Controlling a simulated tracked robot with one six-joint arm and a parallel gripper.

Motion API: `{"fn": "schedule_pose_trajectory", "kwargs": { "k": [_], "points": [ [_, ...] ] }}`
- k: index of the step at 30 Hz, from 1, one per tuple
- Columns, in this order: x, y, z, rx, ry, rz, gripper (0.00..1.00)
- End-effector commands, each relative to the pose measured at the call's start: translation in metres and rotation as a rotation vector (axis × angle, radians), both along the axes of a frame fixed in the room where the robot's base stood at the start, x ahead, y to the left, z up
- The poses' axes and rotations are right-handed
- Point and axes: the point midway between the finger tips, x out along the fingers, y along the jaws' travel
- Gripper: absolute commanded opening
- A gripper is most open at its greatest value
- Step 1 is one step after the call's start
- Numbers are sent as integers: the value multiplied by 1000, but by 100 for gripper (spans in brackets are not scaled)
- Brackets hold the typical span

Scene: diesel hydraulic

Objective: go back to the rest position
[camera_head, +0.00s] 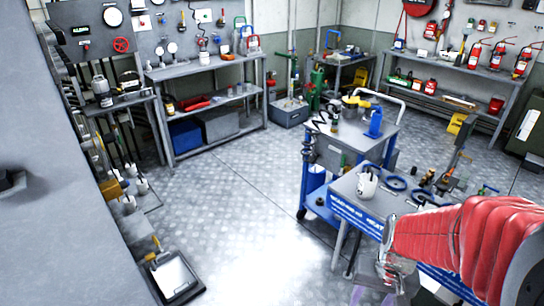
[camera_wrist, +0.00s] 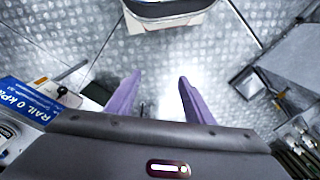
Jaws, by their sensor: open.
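My gripper (camera_wrist: 158,92) shows in the wrist view with two purple fingers held apart over the metal floor, and nothing is between them. In the head view my arm in its red sleeve reaches in from the right. My gripper (camera_head: 372,296) hangs at the lower edge there, in front of the near workbench, with its purple fingertips partly cut off by the frame. The near workbench (camera_head: 352,212) with a blue lettered front edge stands beside and behind it. The blue edge (camera_wrist: 28,100) also shows at the left of the wrist view.
A blue-legged cart (camera_head: 337,150) stands behind the near bench. Shelved benches (camera_head: 205,72) line the back walls. A black-framed tray (camera_head: 174,278) lies on the floor at lower left. The checker-plate floor (camera_head: 225,205) between them is clear.

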Motion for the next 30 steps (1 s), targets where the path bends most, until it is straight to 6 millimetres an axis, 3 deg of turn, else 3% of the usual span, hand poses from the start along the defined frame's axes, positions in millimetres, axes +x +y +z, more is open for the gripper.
{"fn": "schedule_pose_trajectory", "kwargs": {
  "k": [15,30],
  "points": [
    [-29,34,89,-55,-112,124,48],
    [-39,64,170,-108,-383,238,48]
  ]
}}
